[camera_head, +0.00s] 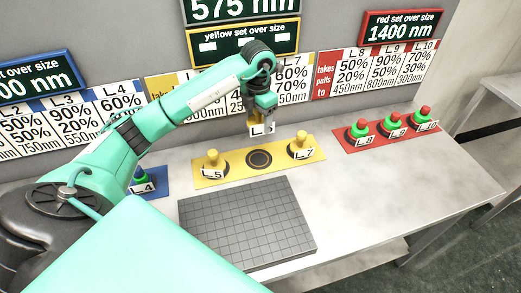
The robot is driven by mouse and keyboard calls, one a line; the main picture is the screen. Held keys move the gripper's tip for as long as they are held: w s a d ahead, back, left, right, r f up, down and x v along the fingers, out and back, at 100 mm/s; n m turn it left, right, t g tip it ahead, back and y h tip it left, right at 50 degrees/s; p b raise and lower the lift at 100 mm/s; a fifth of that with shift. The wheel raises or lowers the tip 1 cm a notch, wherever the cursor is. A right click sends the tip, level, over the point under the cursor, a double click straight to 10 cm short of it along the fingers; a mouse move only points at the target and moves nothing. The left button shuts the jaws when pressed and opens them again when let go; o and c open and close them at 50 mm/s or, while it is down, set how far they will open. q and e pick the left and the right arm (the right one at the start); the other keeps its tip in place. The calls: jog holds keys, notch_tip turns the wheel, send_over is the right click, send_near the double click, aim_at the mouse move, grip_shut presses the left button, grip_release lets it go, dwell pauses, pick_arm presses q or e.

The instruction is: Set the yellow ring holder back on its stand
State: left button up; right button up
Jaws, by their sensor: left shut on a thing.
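My left gripper (264,106) is shut on a yellow ring holder (255,129), held in the air above and behind the yellow stand (233,168). The holder is mostly covered by the gripper, and its white label is hard to read. The yellow stand has an empty dark round seat (259,159) in its middle. A yellow holder marked L_5 (213,160) stands on its left, and one marked L_7 (299,141) stands on its right. My right gripper is out of view.
A dark gridded plate (247,224) lies in front of the yellow stand. A red stand (351,146) with three green and red holders is at right. A blue stand (157,187) with holder L_4 (141,178) is partly behind my left arm. The table's right front is clear.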

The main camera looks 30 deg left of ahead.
pick_arm(q)
jog(key=p, duration=0.2)
send_over(259, 159)
notch_tip(259, 159, down, 10)
jog(key=shift+s+r, duration=0.1)
jog(key=shift+f, duration=0.95)
notch_tip(259, 159, down, 3)
jog(key=shift+r, duration=0.2)
jog(key=shift+f, duration=0.3)
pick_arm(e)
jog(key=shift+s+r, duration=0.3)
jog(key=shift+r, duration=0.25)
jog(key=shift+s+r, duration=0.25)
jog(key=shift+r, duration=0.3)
pick_arm(q)
jog(key=shift+f, duration=0.25)
jog(key=o, duration=1.2)
jog(key=shift+r, duration=0.1)
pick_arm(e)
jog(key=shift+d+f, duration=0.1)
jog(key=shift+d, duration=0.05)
